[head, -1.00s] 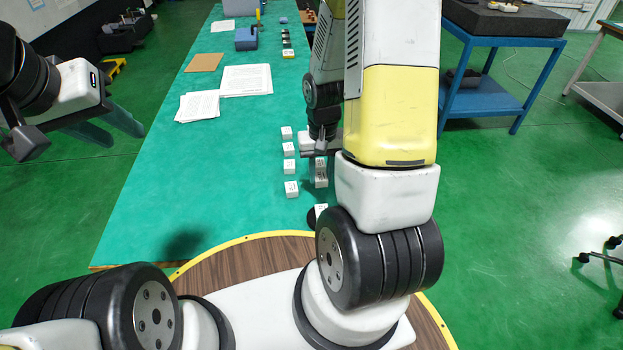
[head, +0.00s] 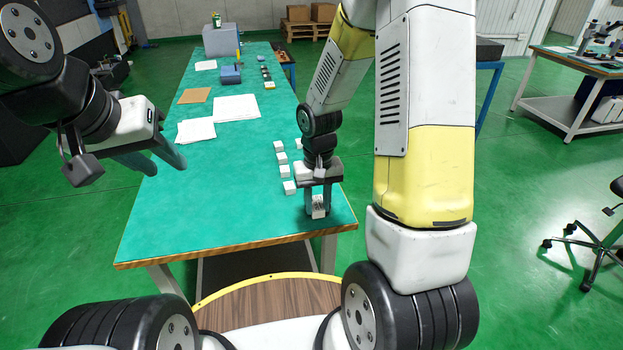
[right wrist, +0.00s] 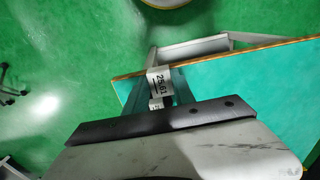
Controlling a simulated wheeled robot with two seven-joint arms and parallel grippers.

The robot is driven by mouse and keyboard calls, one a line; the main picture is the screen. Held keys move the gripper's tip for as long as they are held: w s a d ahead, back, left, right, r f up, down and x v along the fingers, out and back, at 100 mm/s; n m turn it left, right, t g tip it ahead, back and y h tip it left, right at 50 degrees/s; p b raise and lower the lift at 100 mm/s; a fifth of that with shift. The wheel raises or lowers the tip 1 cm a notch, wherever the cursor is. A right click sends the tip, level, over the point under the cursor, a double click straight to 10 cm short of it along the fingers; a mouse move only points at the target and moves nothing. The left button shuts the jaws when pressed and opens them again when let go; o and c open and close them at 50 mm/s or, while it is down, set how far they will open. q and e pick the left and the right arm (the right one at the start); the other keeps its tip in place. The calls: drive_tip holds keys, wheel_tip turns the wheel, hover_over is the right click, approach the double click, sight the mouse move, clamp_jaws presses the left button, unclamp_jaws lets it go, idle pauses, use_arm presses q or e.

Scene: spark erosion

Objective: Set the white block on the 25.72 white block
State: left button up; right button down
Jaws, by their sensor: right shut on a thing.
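My right gripper (head: 318,208) is low over the near right corner of the table, shut on a white block (head: 319,210). In the right wrist view the block (right wrist: 159,84) shows a label reading 25.61 between the fingers, with a smaller white patch by the palm. I cannot tell whether that patch is a second block. Several small white blocks stand in a row to the left of the gripper, the nearest one (head: 290,187) close by. Their labels are too small to read, so I cannot pick out the 25.72 block.
The green table (head: 215,235) has a wide clear area left of the blocks. Papers (head: 236,108), a brown board (head: 194,95) and a blue box (head: 231,75) lie farther back. An office chair (head: 590,235) stands on the floor at right.

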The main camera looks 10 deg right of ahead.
drive_tip(key=w+d, duration=0.1)
drive_tip(key=w, duration=0.5)
drive_tip(key=w+d+f, duration=0.1)
drive_tip(key=w, duration=0.3)
drive_tip(key=shift+d, duration=0.3)
drive_tip(key=shift+w+f, duration=0.1)
drive_tip(key=shift+f, duration=1.65)
drive_tip(key=shift+f, duration=0.1)
drive_tip(key=c, duration=1.1)
unclamp_jaws()
drive_tip(key=shift+o, duration=0.2)
